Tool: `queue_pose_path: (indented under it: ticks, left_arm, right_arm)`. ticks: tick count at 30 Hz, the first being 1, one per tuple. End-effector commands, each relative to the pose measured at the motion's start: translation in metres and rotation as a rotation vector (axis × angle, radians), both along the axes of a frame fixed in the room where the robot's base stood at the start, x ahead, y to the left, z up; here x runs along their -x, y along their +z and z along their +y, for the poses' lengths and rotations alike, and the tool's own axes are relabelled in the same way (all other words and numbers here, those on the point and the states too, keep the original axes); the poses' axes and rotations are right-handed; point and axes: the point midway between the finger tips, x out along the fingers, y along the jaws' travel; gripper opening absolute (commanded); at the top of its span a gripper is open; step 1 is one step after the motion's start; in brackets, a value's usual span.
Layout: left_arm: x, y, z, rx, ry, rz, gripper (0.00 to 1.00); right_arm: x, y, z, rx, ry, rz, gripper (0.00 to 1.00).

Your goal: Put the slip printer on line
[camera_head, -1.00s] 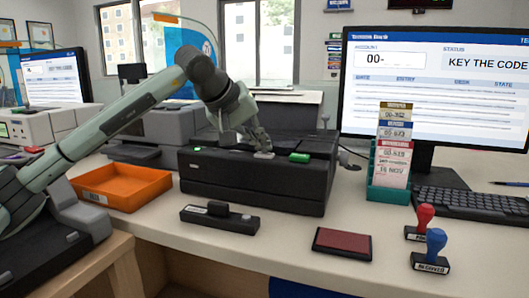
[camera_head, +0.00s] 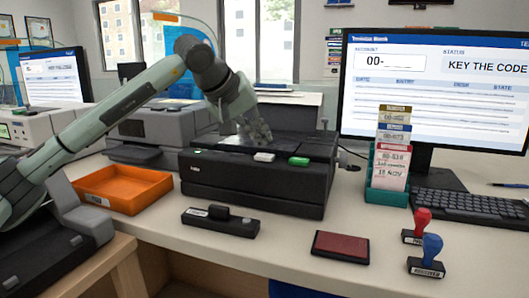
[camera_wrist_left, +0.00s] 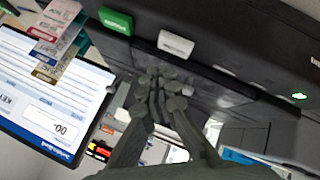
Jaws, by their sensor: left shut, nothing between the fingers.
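The black slip printer (camera_head: 250,181) stands on the counter. A white key (camera_head: 264,157) and a green key (camera_head: 299,161) are on its top front edge. In the left wrist view the white key (camera_wrist_left: 176,43) and green key (camera_wrist_left: 115,20) are both uncovered, and a small green light (camera_wrist_left: 299,97) is lit on the printer. My left gripper (camera_head: 258,137) is shut and empty, just behind the white key and over the printer's top. In the left wrist view its closed fingertips (camera_wrist_left: 162,88) are apart from both keys. My right gripper is not in view.
An orange tray (camera_head: 127,207) and a black stapler-like block (camera_head: 220,223) sit left and in front. A red ink pad (camera_head: 342,246), two stamps (camera_head: 426,256), a slip holder (camera_head: 388,195), a keyboard (camera_head: 470,205) and a monitor (camera_head: 440,85) reading "KEY THE CODE" are right.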

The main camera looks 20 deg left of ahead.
Motion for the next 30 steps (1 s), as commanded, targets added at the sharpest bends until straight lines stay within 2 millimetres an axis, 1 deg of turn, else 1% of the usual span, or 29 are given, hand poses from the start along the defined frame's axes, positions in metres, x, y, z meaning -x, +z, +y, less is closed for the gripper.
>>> queue_pose_path:
  ticks: [1, 10, 30]
  left_arm:
    - [0.0, 0.011, 0.0, 0.0, 0.0, -0.001, 0.0]
    - [0.0, 0.038, 0.0, 0.0, 0.0, 0.0, 0.0]
    - [0.0, 0.039, 0.0, 0.0, 0.0, 0.0, 0.0]
  right_arm:
    - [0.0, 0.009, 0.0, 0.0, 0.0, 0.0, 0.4]
    - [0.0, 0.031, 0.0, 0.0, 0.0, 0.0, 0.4]
    - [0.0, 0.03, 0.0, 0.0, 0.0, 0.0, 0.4]
